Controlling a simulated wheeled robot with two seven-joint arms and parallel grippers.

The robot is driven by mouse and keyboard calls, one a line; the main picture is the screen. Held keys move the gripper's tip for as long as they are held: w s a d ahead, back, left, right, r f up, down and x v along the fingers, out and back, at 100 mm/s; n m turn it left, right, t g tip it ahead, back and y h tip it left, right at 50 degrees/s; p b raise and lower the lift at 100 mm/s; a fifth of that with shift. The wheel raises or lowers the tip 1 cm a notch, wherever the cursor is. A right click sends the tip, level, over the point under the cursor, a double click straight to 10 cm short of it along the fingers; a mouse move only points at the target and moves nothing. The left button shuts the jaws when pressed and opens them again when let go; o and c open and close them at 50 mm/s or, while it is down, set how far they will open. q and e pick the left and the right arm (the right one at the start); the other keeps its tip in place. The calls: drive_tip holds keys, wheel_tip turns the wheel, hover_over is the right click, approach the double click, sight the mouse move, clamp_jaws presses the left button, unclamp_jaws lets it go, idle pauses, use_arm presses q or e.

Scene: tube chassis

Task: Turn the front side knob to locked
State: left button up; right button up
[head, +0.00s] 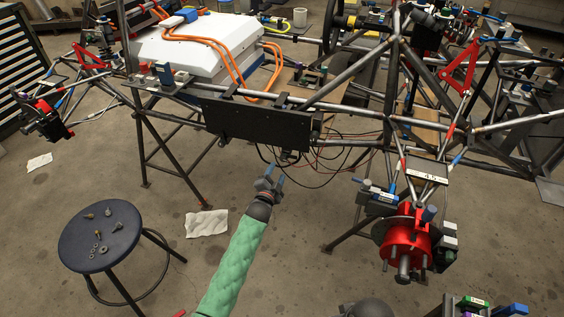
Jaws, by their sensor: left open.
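My left gripper (274,173) is at the end of a green-sleeved arm rising from the bottom of the head view. Its two blue-tipped fingers are apart, with nothing seen between them. It appears just below a flat black panel (255,122) fixed to the side of the tube chassis (345,88). A small dark fitting (287,156) shows under the panel's lower right, close above the fingertips in the picture. I cannot make out which part is the front side knob, or its setting. My right gripper is not seen.
Thin loose wires (325,165) hang right of the gripper. A red hub (403,240) sticks out at the lower right. A round stool (98,232) with bolts and washers stands at left. A white paper (207,223) lies on open floor.

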sight(283, 160)
use_arm(q)
drive_tip(key=p+x, duration=0.1)
drive_tip(key=x, duration=0.4)
drive_tip(key=shift+w, duration=0.3)
drive_tip(key=shift+x, duration=0.75)
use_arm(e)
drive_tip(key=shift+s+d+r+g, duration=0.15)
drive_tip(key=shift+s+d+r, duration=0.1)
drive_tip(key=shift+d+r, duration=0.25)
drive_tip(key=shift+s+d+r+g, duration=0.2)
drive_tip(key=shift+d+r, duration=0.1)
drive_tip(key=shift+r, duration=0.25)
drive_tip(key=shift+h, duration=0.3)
use_arm(q)
drive_tip(key=c, duration=1)
